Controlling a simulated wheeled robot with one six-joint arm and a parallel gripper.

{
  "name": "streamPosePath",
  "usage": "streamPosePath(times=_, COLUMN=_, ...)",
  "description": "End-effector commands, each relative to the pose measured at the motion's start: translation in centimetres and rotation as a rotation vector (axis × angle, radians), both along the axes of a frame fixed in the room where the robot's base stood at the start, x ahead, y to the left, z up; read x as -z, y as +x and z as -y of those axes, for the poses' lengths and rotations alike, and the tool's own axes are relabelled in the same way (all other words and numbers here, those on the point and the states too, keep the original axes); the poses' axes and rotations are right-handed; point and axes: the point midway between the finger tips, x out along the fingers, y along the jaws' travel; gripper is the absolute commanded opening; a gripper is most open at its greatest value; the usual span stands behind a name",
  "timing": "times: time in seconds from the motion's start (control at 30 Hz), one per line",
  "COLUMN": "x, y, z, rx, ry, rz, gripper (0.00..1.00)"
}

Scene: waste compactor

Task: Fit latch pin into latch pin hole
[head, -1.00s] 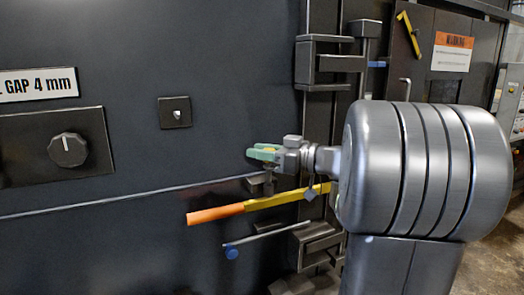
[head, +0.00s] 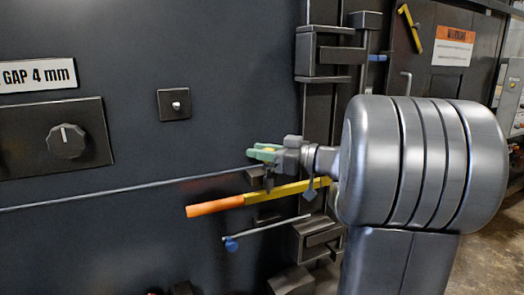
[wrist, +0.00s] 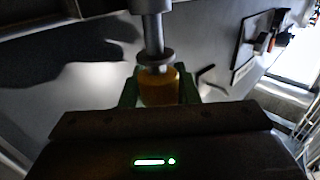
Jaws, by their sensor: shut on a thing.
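My gripper (head: 264,153), with green fingertips, is in front of the dark door panel, above the yellow bar. In the wrist view its green fingers (wrist: 160,92) are shut on an amber piece with a grey collar and metal shaft, which appears to be the latch pin (wrist: 158,80). The shaft runs towards the top of that view. In the head view the held piece is mostly hidden by the fingers. A dark block (head: 262,180) shows just below the fingertips; I cannot tell whether they touch. I cannot make out the latch pin hole.
A yellow bar with an orange handle (head: 215,207) slants below my gripper. Below it are a thin rod with a blue knob (head: 231,244) and a dark bracket (head: 318,238). A latch block (head: 318,55) stands above. The panel left of my gripper has a knob (head: 67,141).

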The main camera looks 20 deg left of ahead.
Motion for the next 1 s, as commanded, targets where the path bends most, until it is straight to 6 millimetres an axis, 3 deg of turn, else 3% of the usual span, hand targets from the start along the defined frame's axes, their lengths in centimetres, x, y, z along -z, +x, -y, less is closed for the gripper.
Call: streamPosePath(times=1.0, x=2.1, y=0.0, z=0.0, rx=0.0, ry=0.0, rz=0.0, gripper=0.0)
